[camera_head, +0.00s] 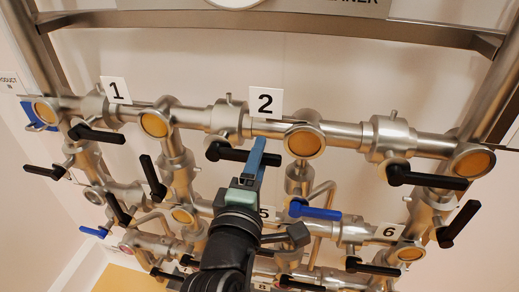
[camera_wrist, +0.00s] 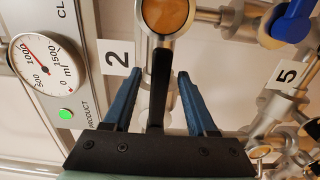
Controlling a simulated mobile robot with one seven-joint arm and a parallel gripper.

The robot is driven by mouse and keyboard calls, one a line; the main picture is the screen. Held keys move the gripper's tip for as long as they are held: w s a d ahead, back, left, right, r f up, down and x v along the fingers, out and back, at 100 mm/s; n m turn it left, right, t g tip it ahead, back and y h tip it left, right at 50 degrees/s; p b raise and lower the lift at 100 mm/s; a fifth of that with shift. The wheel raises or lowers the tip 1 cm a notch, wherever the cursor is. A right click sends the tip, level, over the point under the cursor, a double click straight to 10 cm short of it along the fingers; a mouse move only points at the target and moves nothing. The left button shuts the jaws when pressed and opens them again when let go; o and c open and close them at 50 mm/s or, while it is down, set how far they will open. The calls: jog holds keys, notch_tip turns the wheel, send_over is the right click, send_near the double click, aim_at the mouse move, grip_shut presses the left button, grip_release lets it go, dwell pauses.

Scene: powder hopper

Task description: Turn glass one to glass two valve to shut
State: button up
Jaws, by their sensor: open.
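The valve (camera_head: 229,118) between the first two sight glasses has a black lever handle (camera_head: 222,152), lying roughly along the pipe below label 2. The amber sight glass (camera_head: 155,124) is on its left and another amber glass (camera_head: 304,142) on its right. My gripper (camera_head: 259,148) is at the handle's right part and covers some of it. In the wrist view, my gripper (camera_wrist: 160,73) is open, and the black handle (camera_wrist: 159,85) lies between the two blue fingers, with a gap visible on each side. The handle's lower end is hidden by the gripper body.
Another black handle (camera_head: 97,134) is left, below label 1, and one (camera_head: 427,178) is right. Lower pipes carry several more black handles and a blue handle (camera_head: 315,211). The wrist view shows a dial gauge (camera_wrist: 45,65) and a green light (camera_wrist: 67,114).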

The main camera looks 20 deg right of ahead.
jog(key=shift+w+d, duration=0.35)
jog(key=shift+w, duration=0.1)
grip_shut()
dwell(1.2)
